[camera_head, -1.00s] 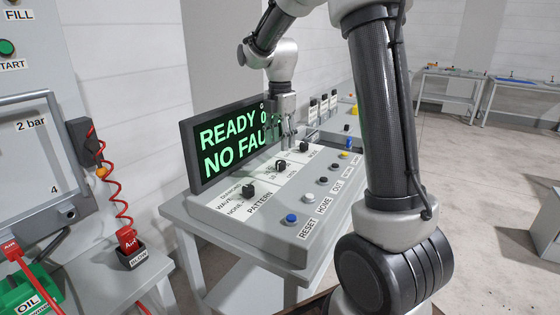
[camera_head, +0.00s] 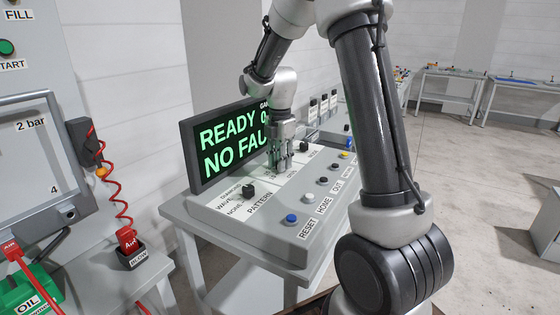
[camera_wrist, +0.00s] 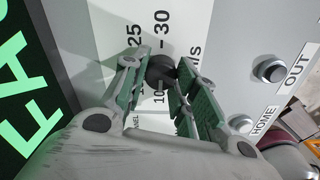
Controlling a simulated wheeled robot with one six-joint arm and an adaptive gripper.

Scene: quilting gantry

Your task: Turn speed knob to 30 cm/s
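The speed knob (camera_wrist: 161,68) is a black round knob on a white label plate with numbers, where 10, 25 and 30 can be read in the wrist view. Its pointer direction cannot be made out. My gripper (camera_wrist: 158,66) has its green-padded fingers on either side of the knob, with the fingers apart and small gaps seeming to show beside it. In the head view my gripper (camera_head: 279,166) points down over the middle of the sloped control panel (camera_head: 262,226) and hides the knob.
The pattern knob (camera_head: 248,191) is left of my gripper and another black knob (camera_head: 304,146) is right of it. A row of push buttons, including a blue one (camera_head: 291,218), runs along the panel's front. The display (camera_head: 222,140) reading READY and NO FAULT stands close behind.

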